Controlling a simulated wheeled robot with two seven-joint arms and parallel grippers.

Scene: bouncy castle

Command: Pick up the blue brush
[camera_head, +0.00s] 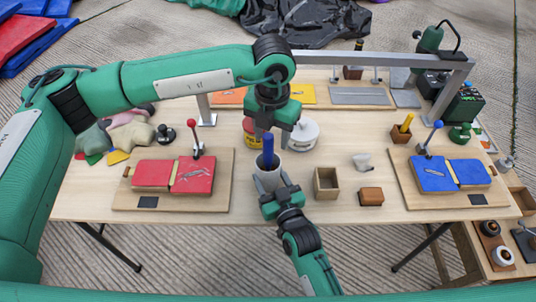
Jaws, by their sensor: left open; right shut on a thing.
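The blue brush (268,150) stands upright in a white cup (267,180) near the middle of the table. Only its blue upper part shows; the rest is hidden inside the cup. My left gripper (270,134) is open directly above the brush, pointing down, with its fingers around or just over the brush's top; I cannot tell whether they touch it. My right gripper (276,186) comes from the front edge and is shut on the cup, whose front it partly hides.
A white round tin (302,135) and a red-yellow container (250,135) stand just behind the cup. An open wooden box (327,183) and a small brown block (371,196) are to the right. Red (173,176) and blue (449,176) lever presses flank the middle. A grey metal frame (370,58) spans behind.

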